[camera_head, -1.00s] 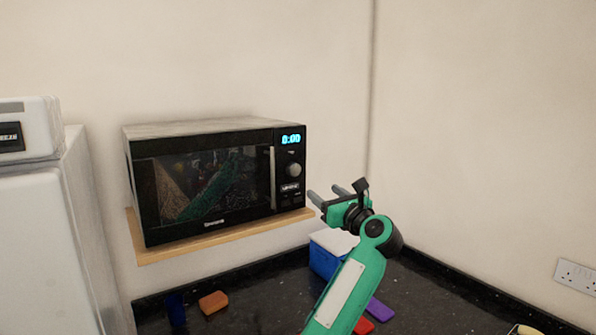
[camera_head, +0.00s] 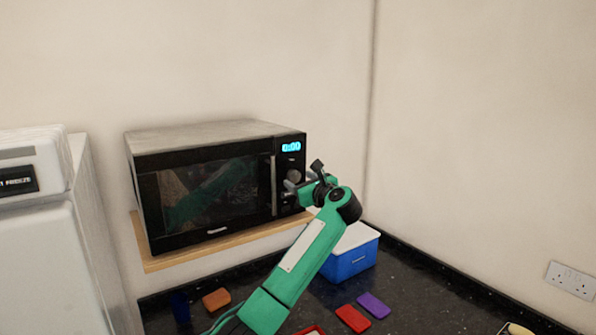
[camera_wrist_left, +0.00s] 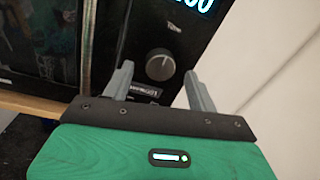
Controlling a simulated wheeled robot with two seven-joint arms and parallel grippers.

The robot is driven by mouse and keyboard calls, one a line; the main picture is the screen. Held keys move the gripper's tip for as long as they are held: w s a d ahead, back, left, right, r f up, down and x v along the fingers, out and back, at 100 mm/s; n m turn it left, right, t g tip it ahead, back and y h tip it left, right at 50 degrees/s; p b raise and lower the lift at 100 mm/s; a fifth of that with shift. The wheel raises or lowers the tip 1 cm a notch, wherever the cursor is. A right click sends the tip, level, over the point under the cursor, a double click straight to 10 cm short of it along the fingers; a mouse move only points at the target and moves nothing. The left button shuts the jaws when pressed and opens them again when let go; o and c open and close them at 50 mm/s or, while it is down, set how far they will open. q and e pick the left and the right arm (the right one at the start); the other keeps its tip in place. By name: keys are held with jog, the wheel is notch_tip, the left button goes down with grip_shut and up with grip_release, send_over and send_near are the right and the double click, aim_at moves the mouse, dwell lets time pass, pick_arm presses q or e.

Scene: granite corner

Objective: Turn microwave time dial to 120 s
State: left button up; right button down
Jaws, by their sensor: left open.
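The black microwave (camera_head: 210,190) stands on a wooden shelf against the wall, door closed. Its blue display (camera_head: 291,147) reads 0:00. The round grey time dial (camera_wrist_left: 160,64) sits below the display on the control panel, and in the head view it shows just above the gripper (camera_head: 294,175). My left gripper (camera_head: 289,190) is at the right side of the microwave front, just below the dial. In the left wrist view its two grey fingers (camera_wrist_left: 160,88) are spread apart, with the dial ahead between them and nothing held. The right gripper is out of view.
A blue box with a white lid (camera_head: 350,262) stands on the black counter below the microwave. Red (camera_head: 352,318), purple (camera_head: 373,305) and orange (camera_head: 216,299) blocks lie nearby. A white freezer (camera_head: 60,230) stands at left. The vertical door handle (camera_wrist_left: 88,45) is left of the dial.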

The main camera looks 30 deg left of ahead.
pick_arm(q)
jog(key=shift+p+x, duration=0.35)
jog(key=shift+x, duration=0.7)
